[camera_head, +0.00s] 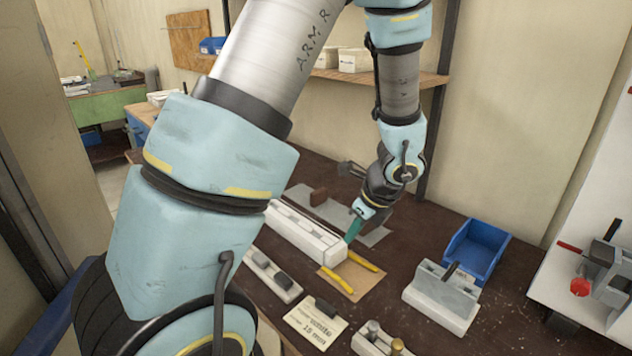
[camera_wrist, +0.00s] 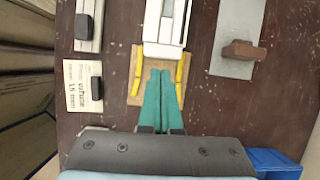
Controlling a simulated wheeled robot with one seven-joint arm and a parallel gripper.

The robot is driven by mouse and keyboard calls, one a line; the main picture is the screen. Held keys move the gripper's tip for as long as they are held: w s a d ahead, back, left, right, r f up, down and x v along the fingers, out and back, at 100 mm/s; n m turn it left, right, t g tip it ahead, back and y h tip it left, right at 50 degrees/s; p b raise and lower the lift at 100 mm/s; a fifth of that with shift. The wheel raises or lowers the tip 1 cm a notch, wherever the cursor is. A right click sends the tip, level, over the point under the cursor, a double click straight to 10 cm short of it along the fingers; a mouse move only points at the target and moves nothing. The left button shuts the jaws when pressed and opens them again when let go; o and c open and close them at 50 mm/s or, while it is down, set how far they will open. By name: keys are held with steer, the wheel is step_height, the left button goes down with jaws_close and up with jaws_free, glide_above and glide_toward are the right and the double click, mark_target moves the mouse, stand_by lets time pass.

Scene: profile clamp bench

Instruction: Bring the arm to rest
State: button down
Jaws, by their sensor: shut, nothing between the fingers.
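My gripper (camera_head: 353,230) is over the dark brown bench (camera_head: 432,230), beside the near end of a long white profile block (camera_head: 296,228). In the wrist view its two green fingers (camera_wrist: 160,75) are closed together with nothing between them. Their tips show just in front of the end of the white block (camera_wrist: 165,47), above a tan board (camera_wrist: 131,95) with yellow strips on both sides. I cannot tell whether the tips touch anything. My arm hides part of the bench's left side in the head view.
A blue bin (camera_head: 478,250) and a grey clamp block (camera_head: 441,296) stand to the right. A paper label (camera_head: 315,325) lies in front. A grey plate (camera_wrist: 239,40) holds a brown block (camera_wrist: 241,50). A shelf (camera_head: 430,78) is behind. A vise (camera_head: 600,262) stands at far right.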

steer(key=s+a+r+n+g+h+b, duration=0.1)
steer(key=s+a+r+n, duration=0.1)
steer(key=a+n, duration=0.8)
steer(key=s+a+r+n+g+h+b, duration=0.1)
steer(key=a+r+n, duration=0.4)
steer(key=a+n, duration=0.5)
steer(key=shift+s+r+n+h, duration=0.15)
steer(key=shift+s+n+h, duration=0.4)
steer(key=shift+n, duration=2.85)
steer(key=shift+w, duration=0.1)
